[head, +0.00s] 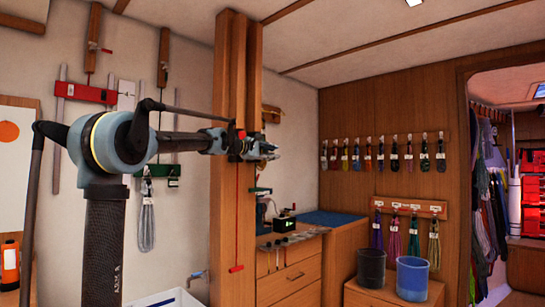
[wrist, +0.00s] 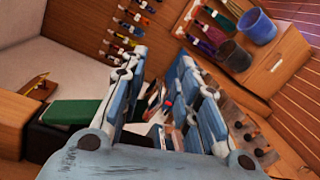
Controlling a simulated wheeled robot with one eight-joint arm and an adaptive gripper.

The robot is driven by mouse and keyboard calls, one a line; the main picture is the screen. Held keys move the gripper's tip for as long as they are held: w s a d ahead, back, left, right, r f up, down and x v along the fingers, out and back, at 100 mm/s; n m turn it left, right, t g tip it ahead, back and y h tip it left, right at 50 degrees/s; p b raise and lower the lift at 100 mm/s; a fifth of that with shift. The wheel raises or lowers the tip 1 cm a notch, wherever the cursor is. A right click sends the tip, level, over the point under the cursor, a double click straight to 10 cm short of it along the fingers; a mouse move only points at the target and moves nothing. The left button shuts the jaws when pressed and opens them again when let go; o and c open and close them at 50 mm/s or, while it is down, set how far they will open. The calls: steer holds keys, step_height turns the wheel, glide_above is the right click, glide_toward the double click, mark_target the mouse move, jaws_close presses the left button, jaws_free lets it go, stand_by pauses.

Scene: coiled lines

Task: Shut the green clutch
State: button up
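Green-and-dark fittings show in several places, and I cannot tell for certain which is the green clutch. One green fitting (head: 160,171) is on the pale wall left of the post, with a grey coiled line hanging below it. Another small green fitting (head: 259,191) is just right of the post, below my gripper (head: 268,150). In the wrist view, a green-topped dark block (wrist: 72,112) lies left of my gripper (wrist: 160,105), apart from the fingers. The fingers are spread, with nothing visible held between them. In the head view the gripper is beside the wooden post, at its right edge.
The wooden post (head: 225,170) carries a red line. A red clutch (head: 86,93) is on the left wall. Several coiled lines (head: 387,153) hang on the back panel.

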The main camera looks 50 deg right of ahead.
steer(key=w+a, duration=0.1)
steer(key=a, duration=0.8)
steer(key=shift+w+r, duration=0.35)
